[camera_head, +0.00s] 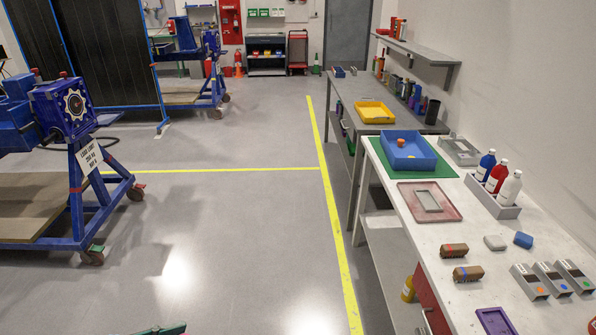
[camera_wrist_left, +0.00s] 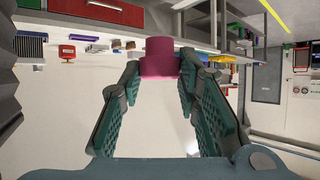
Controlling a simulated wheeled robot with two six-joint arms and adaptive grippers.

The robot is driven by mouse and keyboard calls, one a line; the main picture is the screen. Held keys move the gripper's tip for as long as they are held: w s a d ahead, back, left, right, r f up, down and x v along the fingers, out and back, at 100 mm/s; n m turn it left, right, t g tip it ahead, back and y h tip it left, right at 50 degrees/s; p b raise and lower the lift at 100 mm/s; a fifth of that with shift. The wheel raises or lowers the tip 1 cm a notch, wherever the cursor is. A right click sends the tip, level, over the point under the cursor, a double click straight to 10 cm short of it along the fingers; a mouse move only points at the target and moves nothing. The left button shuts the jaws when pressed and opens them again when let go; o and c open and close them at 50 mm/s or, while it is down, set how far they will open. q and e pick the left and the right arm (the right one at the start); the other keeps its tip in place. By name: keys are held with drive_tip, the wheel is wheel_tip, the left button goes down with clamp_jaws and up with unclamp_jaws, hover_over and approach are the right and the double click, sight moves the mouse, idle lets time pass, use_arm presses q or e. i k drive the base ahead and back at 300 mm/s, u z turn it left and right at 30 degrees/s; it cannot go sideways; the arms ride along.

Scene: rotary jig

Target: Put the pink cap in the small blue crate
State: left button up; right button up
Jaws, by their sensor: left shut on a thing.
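The pink cap (camera_wrist_left: 160,50) is between the fingertips of my left gripper (camera_wrist_left: 160,70) in the left wrist view. The teal-padded fingers are shut on its sides, and the cap sticks out past the tips. The blue crate (camera_head: 425,164) sits on a green mat on the white bench, well away to the right. A small orange-brown piece (camera_head: 401,143) is inside it. My right gripper is not in view.
The white bench (camera_head: 462,236) also holds a red tray (camera_head: 405,203), a grey holder (camera_head: 503,211) with bottles, brown blocks (camera_head: 468,273) and grey boxes (camera_head: 543,282). A yellow tray (camera_head: 374,112) lies on the bench behind. Open floor (camera_head: 230,240) lies left of the bench.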

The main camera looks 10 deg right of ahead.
sight(406, 149)
drive_tip(key=i, duration=3.6)
drive_tip(key=z, duration=3.75)
